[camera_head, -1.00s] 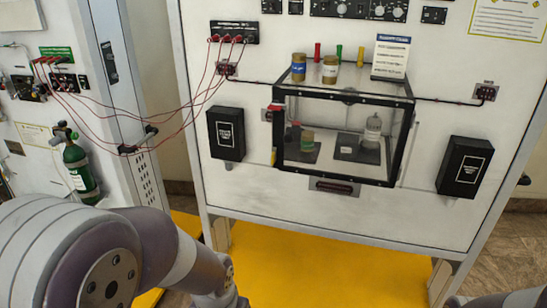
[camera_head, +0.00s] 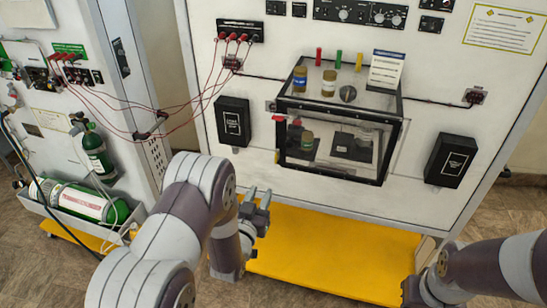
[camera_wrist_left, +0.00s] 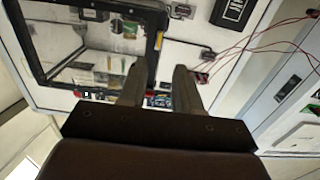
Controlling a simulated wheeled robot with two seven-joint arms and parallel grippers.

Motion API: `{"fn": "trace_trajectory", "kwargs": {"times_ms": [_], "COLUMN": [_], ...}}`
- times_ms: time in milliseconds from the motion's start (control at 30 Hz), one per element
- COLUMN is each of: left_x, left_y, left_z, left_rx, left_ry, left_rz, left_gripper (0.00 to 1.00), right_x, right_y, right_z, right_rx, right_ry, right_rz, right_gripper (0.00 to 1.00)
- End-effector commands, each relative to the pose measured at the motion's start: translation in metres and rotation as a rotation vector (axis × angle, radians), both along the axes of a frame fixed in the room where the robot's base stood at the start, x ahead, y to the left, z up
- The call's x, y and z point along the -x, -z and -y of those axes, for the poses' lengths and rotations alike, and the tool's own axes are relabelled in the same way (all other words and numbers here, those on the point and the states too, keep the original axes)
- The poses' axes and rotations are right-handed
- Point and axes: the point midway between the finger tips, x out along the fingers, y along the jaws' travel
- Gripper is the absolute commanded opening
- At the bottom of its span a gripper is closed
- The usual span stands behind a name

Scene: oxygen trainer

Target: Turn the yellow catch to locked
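A clear box with a black frame (camera_head: 330,176) is mounted on the white panel. A small yellow piece (camera_head: 277,156), likely the yellow catch, is at the box's lower left edge. Its exact position is too small to tell. A red piece (camera_head: 281,118) is at the upper left edge. My left gripper (camera_head: 262,203) is below and left of the box, apart from it, over the yellow base. In the left wrist view its two fingers (camera_wrist_left: 158,75) are spread with nothing between them, and the box frame (camera_wrist_left: 155,45) shows beyond. My right gripper (camera_head: 415,292) is low at the right, its fingers unclear.
Two jars (camera_head: 300,80) (camera_head: 329,83), a dark round thing (camera_head: 348,93) and a sign (camera_head: 387,70) are on or behind the box's top. Black holders (camera_head: 233,122) (camera_head: 451,161) flank it. Red cables (camera_head: 190,115) hang left. The yellow base (camera_head: 330,255) is clear.

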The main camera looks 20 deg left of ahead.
Motion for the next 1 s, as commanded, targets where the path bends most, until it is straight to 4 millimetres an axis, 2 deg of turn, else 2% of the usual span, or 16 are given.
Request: {"fn": "trace_trajectory", "kwargs": {"times_ms": [167,400,533,700,967,1000], "left_x": [-0.022,-0.085,-0.109,-0.124,-0.126,-0.126], "left_y": [-0.011,-0.012,-0.01,-0.008,-0.007,-0.007], "left_z": [0.001,0.003,0.004,0.004,0.004,0.004], "left_rx": [0.001,0.002,0.002,0.002,0.002,0.002], "left_ry": [0.001,0.0,0.0,0.0,0.0,0.0], "left_rz": [0.033,0.032,0.031,0.03,0.03,0.03], "left_gripper": [0.33,0.33,0.33,0.33,0.33,0.26], "right_x": [0.0,0.0,0.0,0.0,0.0,0.0], "right_y": [-0.012,-0.037,-0.044,-0.048,-0.047,-0.047], "right_z": [0.0,0.0,0.0,0.0,0.0,0.0], "right_rx": [0.0,0.0,0.0,0.0,0.0,0.0], "right_ry": [0.0,0.0,0.0,0.0,0.0,0.0], "right_rz": [0.001,0.001,0.001,0.001,0.001,0.001], "right_gripper": [0.0,0.0,0.0,0.0,0.0,0.0]}}
